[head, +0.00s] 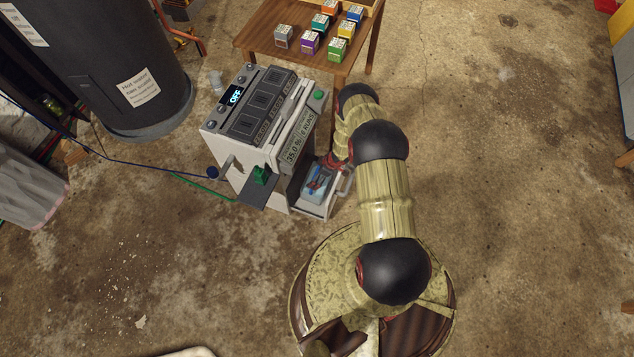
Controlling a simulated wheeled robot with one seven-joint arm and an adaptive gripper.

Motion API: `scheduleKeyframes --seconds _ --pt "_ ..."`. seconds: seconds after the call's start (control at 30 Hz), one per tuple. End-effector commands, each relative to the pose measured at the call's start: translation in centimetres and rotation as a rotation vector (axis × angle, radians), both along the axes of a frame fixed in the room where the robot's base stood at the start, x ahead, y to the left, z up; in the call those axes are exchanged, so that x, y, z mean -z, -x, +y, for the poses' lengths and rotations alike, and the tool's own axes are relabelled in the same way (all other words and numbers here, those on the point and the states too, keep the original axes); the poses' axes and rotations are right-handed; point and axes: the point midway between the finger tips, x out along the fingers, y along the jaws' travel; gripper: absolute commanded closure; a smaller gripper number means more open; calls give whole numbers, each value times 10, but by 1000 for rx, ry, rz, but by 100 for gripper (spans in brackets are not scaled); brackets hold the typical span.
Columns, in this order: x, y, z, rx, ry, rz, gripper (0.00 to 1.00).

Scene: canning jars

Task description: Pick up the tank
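The tank (328,207) appears to be the pale, box-like container low at the front right of a grey and white machine (262,120). It is partly pulled out or set in a recess; I cannot tell which. Blue and red shapes show inside it or on its face, and a light grey loop handle (348,181) sticks out at its right. My gripper (333,163) is at the tank's upper back edge, between the machine and the handle, mostly hidden by my arm. Its reddish parts show, but whether its fingers are open or touching the tank is unclear.
The machine's display reads OFF. A wooden table (264,38) with several coloured boxes stands behind it. A dark cylindrical heater (105,60) stands at left. A green cord (207,190) and a blue cord (130,162) run left across the floor. The concrete floor (500,200) at right is clear.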

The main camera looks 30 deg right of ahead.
Motion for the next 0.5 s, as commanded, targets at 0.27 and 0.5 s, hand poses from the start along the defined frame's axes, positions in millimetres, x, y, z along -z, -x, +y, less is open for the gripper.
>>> scheduleKeyframes --seconds 0.27,0.5 --pt "0 0 0 0 0 0 21" --pt "0 0 0 1 0 1 35"
